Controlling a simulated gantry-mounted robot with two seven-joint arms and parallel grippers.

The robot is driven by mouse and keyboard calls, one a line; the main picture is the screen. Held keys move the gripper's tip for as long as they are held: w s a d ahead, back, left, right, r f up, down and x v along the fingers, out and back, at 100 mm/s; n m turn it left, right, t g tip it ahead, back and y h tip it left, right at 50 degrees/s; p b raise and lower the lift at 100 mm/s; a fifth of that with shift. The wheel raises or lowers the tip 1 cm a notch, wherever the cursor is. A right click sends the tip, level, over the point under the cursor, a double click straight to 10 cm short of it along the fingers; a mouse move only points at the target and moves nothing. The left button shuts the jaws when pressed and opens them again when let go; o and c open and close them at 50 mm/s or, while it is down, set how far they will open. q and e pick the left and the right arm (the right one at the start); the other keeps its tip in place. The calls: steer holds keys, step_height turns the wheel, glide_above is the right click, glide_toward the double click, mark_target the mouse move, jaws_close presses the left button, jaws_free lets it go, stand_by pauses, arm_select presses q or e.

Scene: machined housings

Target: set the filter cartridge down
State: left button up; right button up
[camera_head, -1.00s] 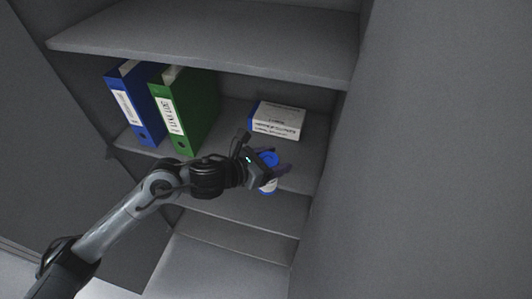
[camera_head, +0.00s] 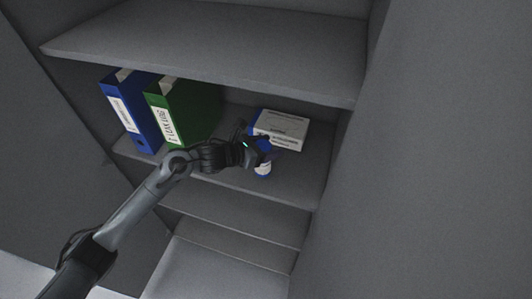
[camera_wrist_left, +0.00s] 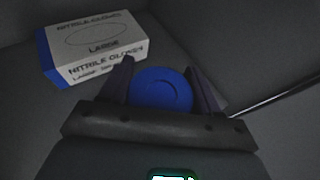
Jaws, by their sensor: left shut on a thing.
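The filter cartridge (camera_head: 263,169) has a blue round top and a white lower body. My left gripper (camera_head: 266,153) is shut on it over the middle shelf, in front of the glove box. In the left wrist view the cartridge's blue top (camera_wrist_left: 162,89) sits between the two dark fingers of my left gripper (camera_wrist_left: 160,85). Its lower body is hidden there. I cannot tell whether its base touches the shelf. My right gripper is not in view.
A white and blue nitrile glove box (camera_head: 282,129) lies behind the gripper; it also shows in the left wrist view (camera_wrist_left: 95,45). A blue binder (camera_head: 133,110) and a green binder (camera_head: 185,112) stand to the left. The shelf (camera_head: 304,180) is bare at right, near the side wall.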

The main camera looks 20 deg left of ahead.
arm_select(q)
steer(key=shift+w+a+f, duration=0.45)
steer(key=shift+w+f, duration=0.05)
steer(key=shift+w, duration=0.2)
steer(key=shift+f, duration=1.95)
steer(key=shift+f, duration=0.1)
steer(key=shift+f, duration=0.15)
steer(key=o, duration=1.2)
steer(key=shift+c, duration=0.2)
